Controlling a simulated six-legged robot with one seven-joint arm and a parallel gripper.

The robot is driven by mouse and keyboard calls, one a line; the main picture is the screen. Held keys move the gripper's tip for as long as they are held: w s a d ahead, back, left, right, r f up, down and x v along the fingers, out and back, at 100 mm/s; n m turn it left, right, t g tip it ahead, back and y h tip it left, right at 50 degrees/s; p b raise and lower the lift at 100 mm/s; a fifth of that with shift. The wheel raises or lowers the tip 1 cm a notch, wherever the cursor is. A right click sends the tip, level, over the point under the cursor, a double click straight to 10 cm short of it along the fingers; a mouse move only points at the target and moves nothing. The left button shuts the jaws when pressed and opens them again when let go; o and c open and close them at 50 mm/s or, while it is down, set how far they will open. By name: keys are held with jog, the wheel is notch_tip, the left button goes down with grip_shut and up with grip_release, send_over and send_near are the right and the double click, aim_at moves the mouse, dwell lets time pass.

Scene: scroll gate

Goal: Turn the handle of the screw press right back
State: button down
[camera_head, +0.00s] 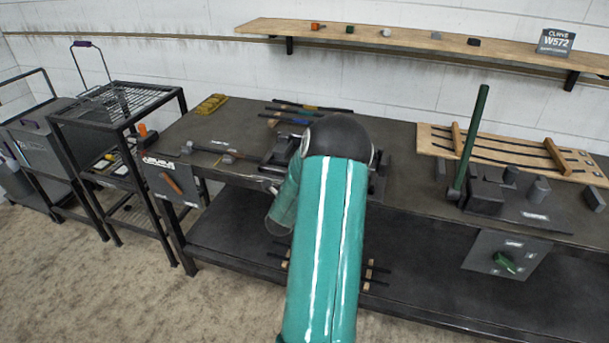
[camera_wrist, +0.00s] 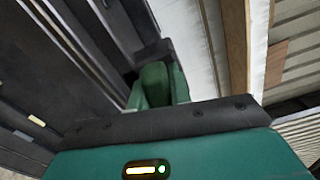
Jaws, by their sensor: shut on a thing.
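In the head view, the screw press is mostly hidden behind my teal arm, with dark metal parts (camera_head: 283,150) showing beside it at the middle of the bench. My gripper is hidden there by the arm. In the wrist view, my gripper's green fingers (camera_wrist: 156,86) are close together and shut on a part mostly hidden between them. I take it to be the press handle, but its angle cannot be told. A dark block (camera_wrist: 153,54) is just beyond the fingertips.
The workbench (camera_head: 400,150) carries an upright green lever (camera_head: 472,135) and grey blocks (camera_head: 538,190) at the right. A wooden rack (camera_head: 510,152) lies behind them. Tools (camera_head: 215,150) lie at the left, beside a wire-shelf stand (camera_head: 120,100). A wooden shelf (camera_head: 420,38) runs along the wall.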

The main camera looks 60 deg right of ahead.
jog(key=n, duration=0.4)
jog(key=shift+w+f+n, duration=0.1)
jog(key=shift+f+n, duration=0.2)
jog(key=shift+f, duration=0.1)
jog(key=n, duration=0.3)
jog(key=f+n, duration=0.1)
jog(key=n, duration=0.1)
jog(key=shift+s+n, duration=0.3)
jog(key=n, duration=0.5)
jog(key=shift+s+f, duration=0.3)
jog(key=shift+s, duration=0.1)
jog(key=n, duration=0.4)
jog(key=shift+s+d+f, duration=0.1)
jog(key=shift+s+d, duration=0.05)
jog(key=shift+s, duration=0.25)
jog(key=shift+n, duration=0.4)
jog(key=c, duration=1.3)
grip_release()
jog(key=a, duration=0.4)
jog(key=s+a, duration=0.1)
jog(key=a, duration=0.4)
jog(key=s+a, duration=0.1)
jog(key=a, duration=0.3)
jog(key=shift+s+a, duration=0.1)
jog(key=shift+a, duration=0.25)
